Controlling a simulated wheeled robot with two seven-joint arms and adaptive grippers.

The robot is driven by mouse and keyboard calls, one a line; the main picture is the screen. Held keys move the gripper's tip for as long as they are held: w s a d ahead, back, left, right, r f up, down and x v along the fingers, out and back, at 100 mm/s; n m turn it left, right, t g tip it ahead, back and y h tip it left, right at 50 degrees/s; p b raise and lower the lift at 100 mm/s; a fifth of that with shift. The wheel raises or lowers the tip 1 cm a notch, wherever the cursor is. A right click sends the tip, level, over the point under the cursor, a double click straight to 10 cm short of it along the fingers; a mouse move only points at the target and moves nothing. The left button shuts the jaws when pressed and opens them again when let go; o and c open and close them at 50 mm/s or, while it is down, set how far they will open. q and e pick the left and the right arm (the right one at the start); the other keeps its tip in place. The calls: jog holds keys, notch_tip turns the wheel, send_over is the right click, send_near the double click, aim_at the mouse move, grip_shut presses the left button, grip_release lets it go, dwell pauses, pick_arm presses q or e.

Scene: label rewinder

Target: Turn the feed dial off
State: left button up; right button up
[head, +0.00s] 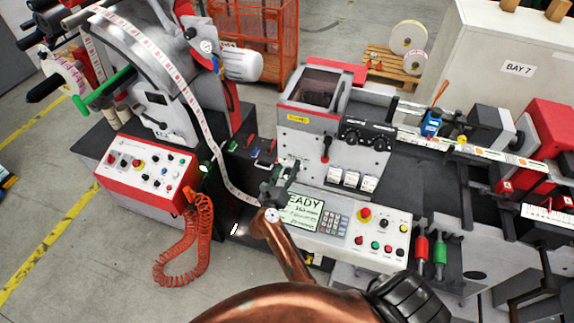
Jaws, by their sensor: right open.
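My right gripper (284,172) is open and empty. It hovers at the left end of the keypad panel, in front of the grey machine face, and hides part of it. The feed dial cannot be told for certain from its label. A row of black round knobs (366,138) sits on the machine face, right of and above the gripper. Another small black knob (383,222) sits on the white button panel (340,240), between a red button and a yellow one. The gripper is apart from these knobs. My left gripper is not in view.
A lit screen (300,212) reading READY is partly covered by my right arm. Red and green handles (421,252) stand at right.

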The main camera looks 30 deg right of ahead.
jog(key=shift+r, duration=1.4)
